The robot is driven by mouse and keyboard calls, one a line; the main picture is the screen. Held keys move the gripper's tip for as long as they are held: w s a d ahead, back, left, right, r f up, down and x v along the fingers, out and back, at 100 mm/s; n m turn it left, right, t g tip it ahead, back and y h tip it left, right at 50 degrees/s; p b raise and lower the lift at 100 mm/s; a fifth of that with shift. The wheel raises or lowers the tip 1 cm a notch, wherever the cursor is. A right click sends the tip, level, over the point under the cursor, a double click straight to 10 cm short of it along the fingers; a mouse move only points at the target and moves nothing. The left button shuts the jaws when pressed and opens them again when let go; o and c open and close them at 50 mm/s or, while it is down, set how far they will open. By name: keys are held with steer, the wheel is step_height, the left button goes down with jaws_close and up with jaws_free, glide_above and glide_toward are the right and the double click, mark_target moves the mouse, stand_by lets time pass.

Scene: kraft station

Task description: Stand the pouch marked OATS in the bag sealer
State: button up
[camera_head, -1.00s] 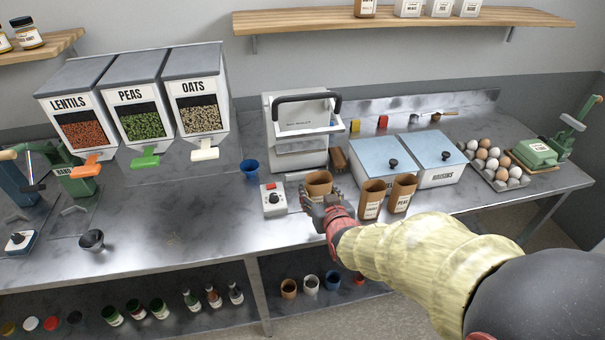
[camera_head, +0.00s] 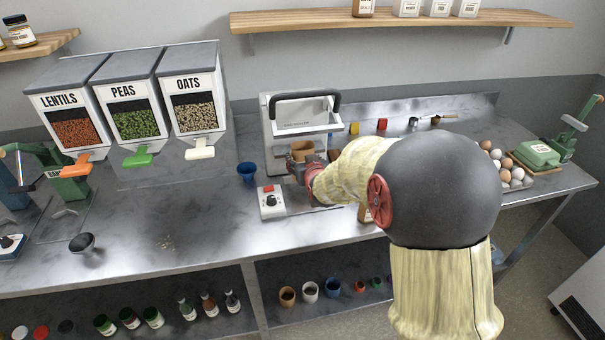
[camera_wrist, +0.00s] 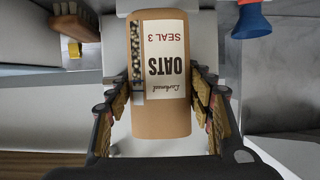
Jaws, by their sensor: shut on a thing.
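My gripper (camera_head: 303,170) is shut on the brown kraft pouch marked OATS (camera_head: 303,150). In the wrist view the fingers (camera_wrist: 165,100) press on both sides of the pouch (camera_wrist: 160,122), whose label reads OATS and SEAL 3, upside down in that picture. A small window shows the oats. The bag sealer (camera_head: 270,130) is the white machine with a dark handle at the back of the counter. The pouch looks upright at the sealer's front opening, below the handle. I cannot tell whether its base touches the sealer.
A control box (camera_head: 271,203) with a red switch stands just left of my gripper. A blue cup (camera_head: 247,172) is beside the sealer. A brown pouch (camera_head: 365,214) is mostly hidden behind my arm. Crumbs (camera_head: 166,243) lie on the left counter, which is largely clear.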

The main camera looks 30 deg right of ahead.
step_height(320, 180, down, 5)
steer(key=shift+w+r+b, duration=0.1)
steer(key=shift+b, duration=0.9)
steer(key=shift+w+d, duration=0.1)
steer(key=shift+f, duration=0.2)
steer(key=o, duration=1.2)
